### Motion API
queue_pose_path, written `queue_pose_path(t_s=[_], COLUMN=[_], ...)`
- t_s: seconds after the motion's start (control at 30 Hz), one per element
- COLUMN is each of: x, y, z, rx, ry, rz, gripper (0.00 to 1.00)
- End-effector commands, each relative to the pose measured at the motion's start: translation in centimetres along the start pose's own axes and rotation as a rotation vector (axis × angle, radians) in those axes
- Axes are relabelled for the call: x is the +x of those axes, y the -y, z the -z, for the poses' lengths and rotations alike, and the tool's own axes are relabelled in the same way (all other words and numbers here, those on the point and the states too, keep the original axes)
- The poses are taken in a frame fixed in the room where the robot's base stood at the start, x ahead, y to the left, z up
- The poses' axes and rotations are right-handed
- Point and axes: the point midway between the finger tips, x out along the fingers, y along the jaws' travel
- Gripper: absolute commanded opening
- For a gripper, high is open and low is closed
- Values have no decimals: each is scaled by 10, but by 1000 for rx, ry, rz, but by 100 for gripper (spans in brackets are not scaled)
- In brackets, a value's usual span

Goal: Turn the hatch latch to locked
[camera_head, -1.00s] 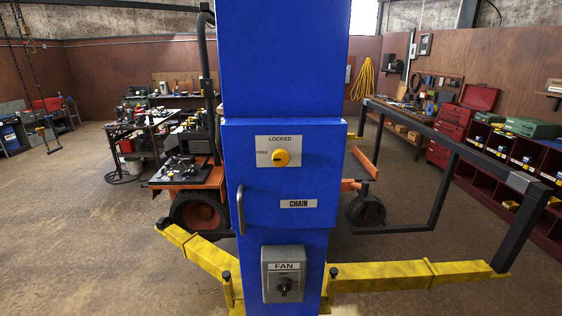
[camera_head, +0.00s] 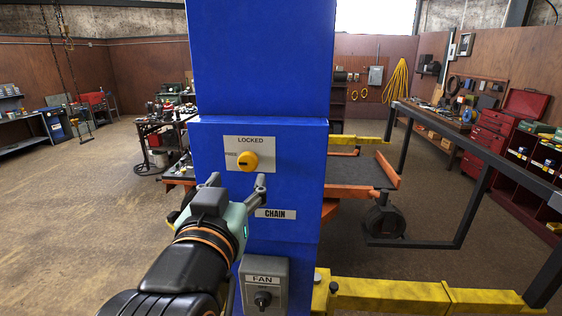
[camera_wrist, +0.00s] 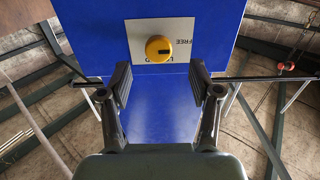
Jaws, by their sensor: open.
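The hatch latch is a round yellow knob (camera_head: 247,161) with a dark slot, on a pale plate (camera_head: 268,145) marked LOCKED above and FREE at its left. The plate is on the blue hatch (camera_head: 300,182) of the blue column. The slot points toward the FREE side. In the wrist view the knob (camera_wrist: 159,49) appears ahead, beyond and between the fingertips, with the plate upside down. My gripper (camera_head: 238,184) is open and empty, in front of the hatch and just below the knob in the head view. No contact with the knob shows.
A CHAIN label (camera_head: 275,213) is on the hatch below the plate. A grey FAN switch box (camera_head: 264,284) sits lower on the column. Yellow lift arms (camera_head: 390,293) and a dark metal frame (camera_head: 436,180) stand to the right. The hatch handle is hidden behind my arm.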

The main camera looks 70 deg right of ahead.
Motion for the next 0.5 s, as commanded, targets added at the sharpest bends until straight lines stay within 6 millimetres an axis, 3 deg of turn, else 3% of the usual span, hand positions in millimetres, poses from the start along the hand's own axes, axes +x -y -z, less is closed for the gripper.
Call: queue_pose_path(t_s=[0.23, 0.5], x=[10, 60], y=[-5, -6], z=[6, 7], rx=[3, 1], ry=[-4, -2], rz=[-19, -19], gripper=[63, 63])
